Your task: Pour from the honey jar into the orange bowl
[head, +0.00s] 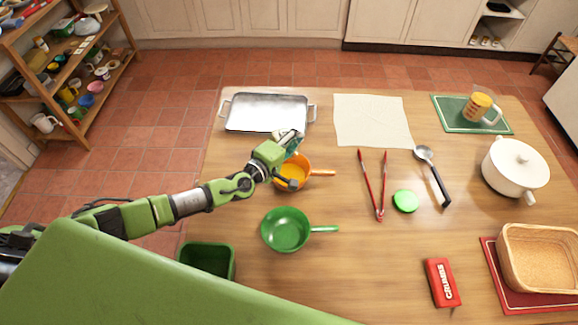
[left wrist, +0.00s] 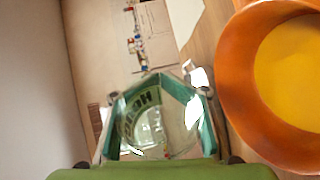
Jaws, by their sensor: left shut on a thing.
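The orange bowl (head: 300,162), with a handle pointing right, stands on the table at left of centre. It fills the right of the left wrist view (left wrist: 235,75) and is yellow inside; I cannot tell whether that is honey. My left gripper (head: 290,140) is at the bowl's far left rim, shut on the honey jar (left wrist: 150,125). The jar is clear glass with a green label, between the fingers beside the bowl in the wrist view. In the head view it is mostly hidden by the gripper, and its tilt is unclear. My right gripper is out of view.
A metal tray (head: 266,112) lies behind the bowl and a green pan (head: 286,229) in front. Red tongs (head: 374,185), a green lid (head: 405,200) and a ladle (head: 434,175) lie to the right. A white pot (head: 515,168) and a basket (head: 540,258) stand farther right.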

